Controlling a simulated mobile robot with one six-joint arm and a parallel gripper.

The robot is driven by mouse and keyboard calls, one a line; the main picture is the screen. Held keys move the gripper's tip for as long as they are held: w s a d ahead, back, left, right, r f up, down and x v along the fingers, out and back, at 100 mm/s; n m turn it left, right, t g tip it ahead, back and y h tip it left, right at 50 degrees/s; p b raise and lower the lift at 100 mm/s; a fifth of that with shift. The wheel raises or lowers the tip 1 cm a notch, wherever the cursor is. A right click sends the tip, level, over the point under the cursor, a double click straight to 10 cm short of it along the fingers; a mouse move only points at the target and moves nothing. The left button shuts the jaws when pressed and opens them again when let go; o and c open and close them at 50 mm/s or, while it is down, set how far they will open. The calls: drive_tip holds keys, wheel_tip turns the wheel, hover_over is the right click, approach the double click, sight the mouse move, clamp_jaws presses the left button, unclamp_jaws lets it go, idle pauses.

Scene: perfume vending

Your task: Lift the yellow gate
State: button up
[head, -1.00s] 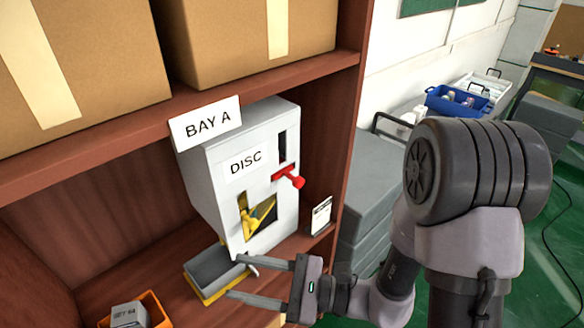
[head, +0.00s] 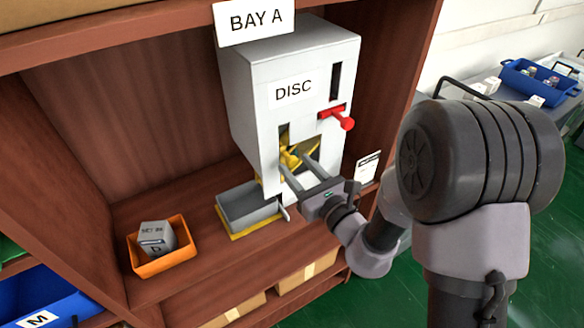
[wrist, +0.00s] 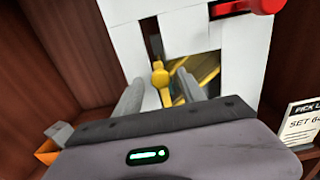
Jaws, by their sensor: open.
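The white dispenser marked DISC (head: 255,110) stands on the shelf under the BAY A sign. The yellow gate (head: 288,157) shows in its lower window, partly hidden by my fingers. In the wrist view the gate's yellow handle with a round knob (wrist: 161,80) lies between my finger tips. My gripper (head: 291,165) is open, its two fingers reaching to the window from the front right. It also shows in the wrist view (wrist: 158,88), one finger on each side of the knob. I cannot tell whether either finger touches it.
A red lever (head: 338,118) sticks out above the window. A grey tray on a yellow base (head: 248,208) sits below left of my gripper. An orange bin (head: 160,262) holds a grey box (head: 156,238). A small printed card (head: 368,167) stands at right.

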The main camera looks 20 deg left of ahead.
drive_tip(key=shift+x, duration=1.45)
clamp_jaws()
idle(0.3)
